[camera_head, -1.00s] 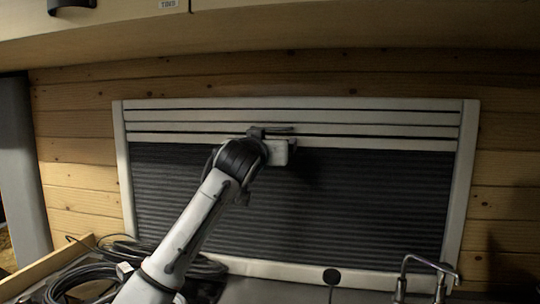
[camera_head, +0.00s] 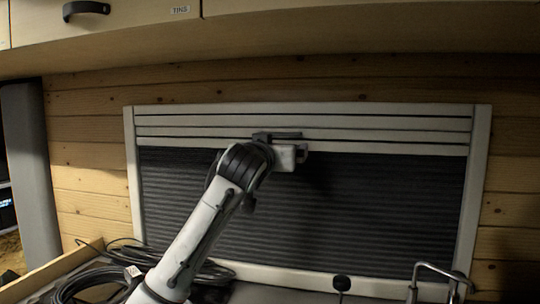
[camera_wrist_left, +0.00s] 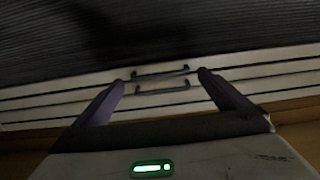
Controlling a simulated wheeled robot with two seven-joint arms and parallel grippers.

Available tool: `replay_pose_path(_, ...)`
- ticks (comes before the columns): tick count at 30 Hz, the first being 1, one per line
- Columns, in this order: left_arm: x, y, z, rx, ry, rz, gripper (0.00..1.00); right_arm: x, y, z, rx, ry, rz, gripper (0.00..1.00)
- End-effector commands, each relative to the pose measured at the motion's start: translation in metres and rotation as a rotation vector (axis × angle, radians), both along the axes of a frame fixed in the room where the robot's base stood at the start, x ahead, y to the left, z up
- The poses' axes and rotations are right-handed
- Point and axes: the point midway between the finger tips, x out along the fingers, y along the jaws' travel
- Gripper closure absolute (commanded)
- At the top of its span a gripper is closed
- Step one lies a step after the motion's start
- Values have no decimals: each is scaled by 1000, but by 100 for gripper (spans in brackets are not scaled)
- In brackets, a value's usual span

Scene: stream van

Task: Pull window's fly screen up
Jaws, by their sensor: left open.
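The window (camera_head: 480,200) has a white frame, with white bars (camera_head: 350,122) across its top and a dark pleated screen (camera_head: 340,215) filling the opening below. I cannot tell which layer is the fly screen. My left gripper (camera_head: 292,157) is at the lower edge of the bars, near the middle of the window. In the left wrist view, its two fingers are apart, with nothing held between them. Two dark handles (camera_wrist_left: 160,71) on the white bars show between the fingertips. Whether the fingers touch them is unclear. My right gripper is out of view.
A wooden cupboard (camera_head: 300,30) with a dark handle hangs above the window. Coiled black cables (camera_head: 95,281) lie at the lower left. A metal tap (camera_head: 440,272) stands at the lower right. A wooden wall surrounds the window.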

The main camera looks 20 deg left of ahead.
Motion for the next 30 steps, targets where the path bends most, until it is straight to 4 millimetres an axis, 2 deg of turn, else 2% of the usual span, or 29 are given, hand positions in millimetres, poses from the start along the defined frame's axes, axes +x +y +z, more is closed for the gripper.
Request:
replay_pose_path(6,-42,-4,-3,-1,-3,-2,4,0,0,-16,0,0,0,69)
replay_pose_path(13,-73,-6,-1,1,-2,-1,4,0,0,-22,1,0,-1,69)
replay_pose_path(18,-80,-6,0,1,-1,0,4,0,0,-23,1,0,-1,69)
replay_pose_path(30,-79,-6,0,1,0,0,4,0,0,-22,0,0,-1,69)
